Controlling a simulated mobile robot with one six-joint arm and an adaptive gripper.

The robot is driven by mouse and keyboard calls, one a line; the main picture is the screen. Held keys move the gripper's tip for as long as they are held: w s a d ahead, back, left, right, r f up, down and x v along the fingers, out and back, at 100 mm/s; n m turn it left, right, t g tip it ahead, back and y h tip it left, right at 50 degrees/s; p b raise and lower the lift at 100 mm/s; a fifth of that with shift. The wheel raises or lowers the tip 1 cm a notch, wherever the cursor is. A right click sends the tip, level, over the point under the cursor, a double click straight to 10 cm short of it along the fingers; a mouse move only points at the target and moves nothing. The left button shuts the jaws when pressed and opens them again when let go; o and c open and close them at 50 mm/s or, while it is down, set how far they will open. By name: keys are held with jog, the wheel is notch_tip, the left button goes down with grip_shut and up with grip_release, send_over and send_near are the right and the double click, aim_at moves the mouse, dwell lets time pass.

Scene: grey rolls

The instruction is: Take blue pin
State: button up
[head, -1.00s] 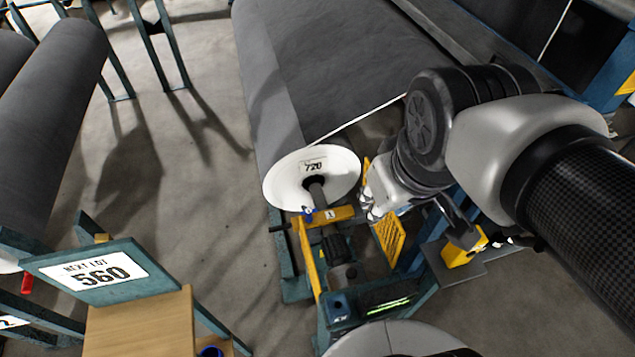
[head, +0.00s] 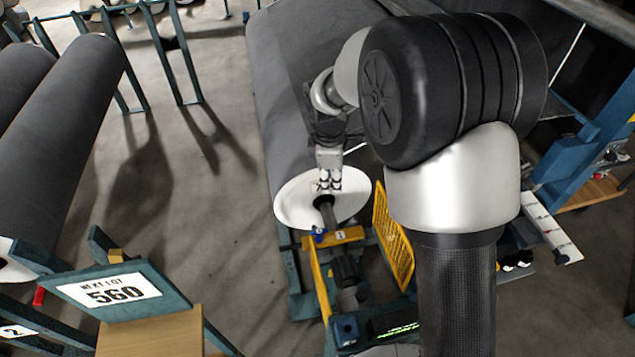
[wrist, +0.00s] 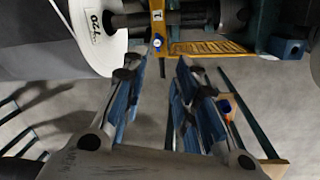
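A small blue pin (head: 319,233) sits at the yellow latch bracket marked 1 (head: 340,236), beside the shaft of the roll labelled 720. In the wrist view the pin's round blue end (wrist: 157,41) shows just under the 1 label, beyond and roughly between my fingertips. My gripper (head: 329,182) hangs in front of the white roll flange, above the pin in the head view. In the wrist view my gripper (wrist: 157,68) has its two fingers well apart with nothing between them. The pin is apart from the fingers.
The white flange (head: 295,205) and dark shaft (head: 346,268) stand close to the pin. A yellow perforated guard (head: 392,235) is to the right. Open floor lies left of the roll.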

aim_at(318, 231)
jog(key=w+a+f+n+b, duration=0.1)
jog(key=f+n, duration=0.1)
jog(key=f, duration=0.7)
jog(key=w+a+f+n+b, duration=0.1)
jog(key=f+n, duration=0.1)
jog(key=f, duration=0.7)
jog(key=w+a+f+n+b, duration=0.1)
jog(key=w+f+n, duration=0.1)
jog(key=f, duration=0.7)
jog(key=shift+a+g, duration=0.15)
jog(key=shift+g, duration=0.25)
jog(key=shift+w+d+f+b, duration=0.1)
jog(key=shift+f+b, duration=0.5)
jog(key=shift+f, duration=0.9)
jog(key=shift+w+d+f+b, duration=0.1)
jog(key=shift+f+b, duration=0.45)
jog(key=shift+f, duration=0.9)
jog(key=shift+r, duration=0.1)
jog(key=shift+c, duration=0.2)
grip_shut()
